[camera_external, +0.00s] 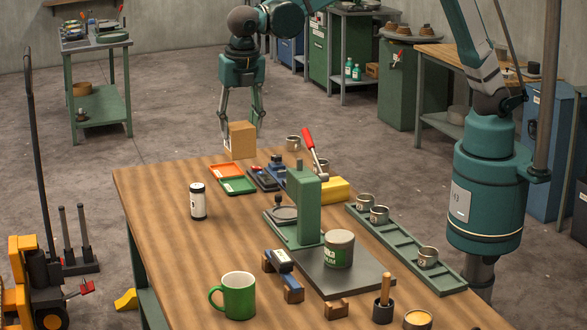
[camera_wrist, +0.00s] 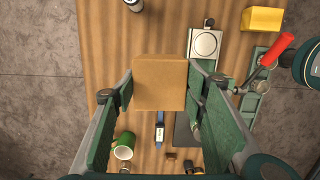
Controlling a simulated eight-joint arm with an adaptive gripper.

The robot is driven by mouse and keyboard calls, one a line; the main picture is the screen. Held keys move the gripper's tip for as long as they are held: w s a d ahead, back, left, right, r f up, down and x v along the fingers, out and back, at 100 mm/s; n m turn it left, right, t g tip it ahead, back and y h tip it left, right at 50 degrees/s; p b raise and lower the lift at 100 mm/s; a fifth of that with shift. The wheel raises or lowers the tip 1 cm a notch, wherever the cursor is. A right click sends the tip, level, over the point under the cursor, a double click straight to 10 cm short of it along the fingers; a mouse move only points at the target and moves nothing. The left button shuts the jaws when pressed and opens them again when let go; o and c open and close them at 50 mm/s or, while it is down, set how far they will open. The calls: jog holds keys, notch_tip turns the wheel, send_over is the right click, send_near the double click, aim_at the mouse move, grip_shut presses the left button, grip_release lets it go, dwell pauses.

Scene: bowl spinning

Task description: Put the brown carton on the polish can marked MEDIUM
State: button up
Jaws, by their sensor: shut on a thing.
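The brown carton (camera_external: 242,140) is held between the fingers of my gripper (camera_external: 241,132), over the far end of the table in the external view. In the wrist view the carton (camera_wrist: 160,82) sits between the two fingers of my gripper (camera_wrist: 158,92), its flat top toward the camera. The polish can (camera_external: 339,248), a silver can with a green label, stands upright on a dark plate nearer the external camera. Its lettering is only partly legible and ends in "UM". The carton is well apart from it.
A green press (camera_external: 304,210) stands close beside the can. Orange and green trays (camera_external: 236,184) lie near the carton.

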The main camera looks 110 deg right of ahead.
jog(key=s+a, duration=0.9)
jog(key=a, duration=0.4)
jog(key=s+a, duration=0.9)
jog(key=a, duration=0.4)
jog(key=shift+d+f+p, duration=0.15)
jog(key=shift+f+p, duration=0.2)
jog(key=shift+f, duration=2.2)
jog(key=shift+f, duration=0.1)
jog(key=shift+f, duration=2.85)
jog(key=shift+f, duration=2.1)
jog(key=shift+f, duration=0.15)
